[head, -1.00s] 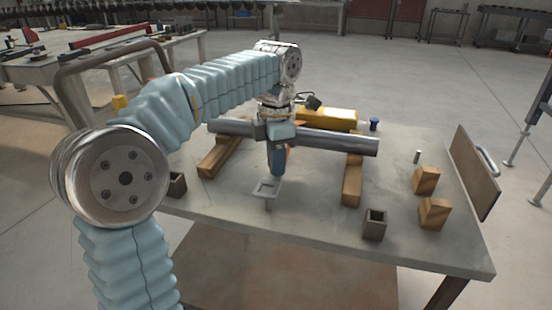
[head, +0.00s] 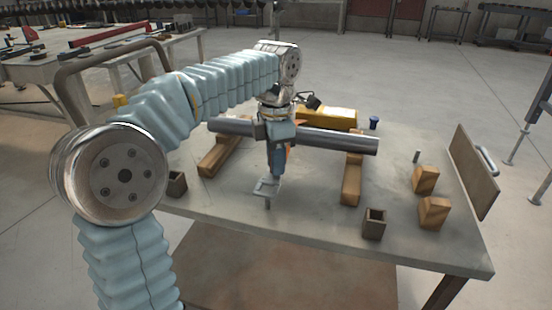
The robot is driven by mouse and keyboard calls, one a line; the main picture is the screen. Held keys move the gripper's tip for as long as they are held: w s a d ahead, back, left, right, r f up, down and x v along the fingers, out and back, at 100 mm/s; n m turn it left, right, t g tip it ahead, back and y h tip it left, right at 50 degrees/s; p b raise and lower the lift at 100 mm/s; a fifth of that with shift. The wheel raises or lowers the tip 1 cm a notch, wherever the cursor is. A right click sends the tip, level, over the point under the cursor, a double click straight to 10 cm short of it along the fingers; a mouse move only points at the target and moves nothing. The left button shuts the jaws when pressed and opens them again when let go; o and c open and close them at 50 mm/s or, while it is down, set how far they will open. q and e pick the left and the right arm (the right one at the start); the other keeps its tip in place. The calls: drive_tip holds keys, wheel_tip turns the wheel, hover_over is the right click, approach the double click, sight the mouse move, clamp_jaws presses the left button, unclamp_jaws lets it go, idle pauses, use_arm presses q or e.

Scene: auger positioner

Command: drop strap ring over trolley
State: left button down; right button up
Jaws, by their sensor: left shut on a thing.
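My left gripper (head: 277,171) reaches down in front of the long grey tube, near the middle of the table. It is shut on a small pale grey square ring (head: 265,187), which seems to be the strap ring. The ring sits just below and left of the fingertips, close above the tabletop. A short thin grey stem (head: 267,203) shows under the ring; I cannot tell whether it is part of it. I cannot tell for sure which thing is the trolley. My right gripper is not in view.
The grey tube (head: 335,141) lies across two wooden beams (head: 351,183) behind my gripper. A dark open box (head: 374,224) and wooden blocks (head: 434,212) stand at right. A yellow object (head: 330,117) lies behind the tube. The front table (head: 310,227) is mostly clear.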

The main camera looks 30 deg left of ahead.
sight(276, 178)
use_arm(q)
drive_tip(key=shift+f+b, duration=1.75)
drive_tip(key=shift+f, duration=0.75)
drive_tip(key=c, duration=0.9)
unclamp_jaws()
wheel_tip(276, 178, up, 13)
drive_tip(key=p, duration=0.3)
drive_tip(key=shift+f+p, duration=0.1)
drive_tip(key=shift+p, duration=0.2)
drive_tip(key=shift+r, duration=0.5)
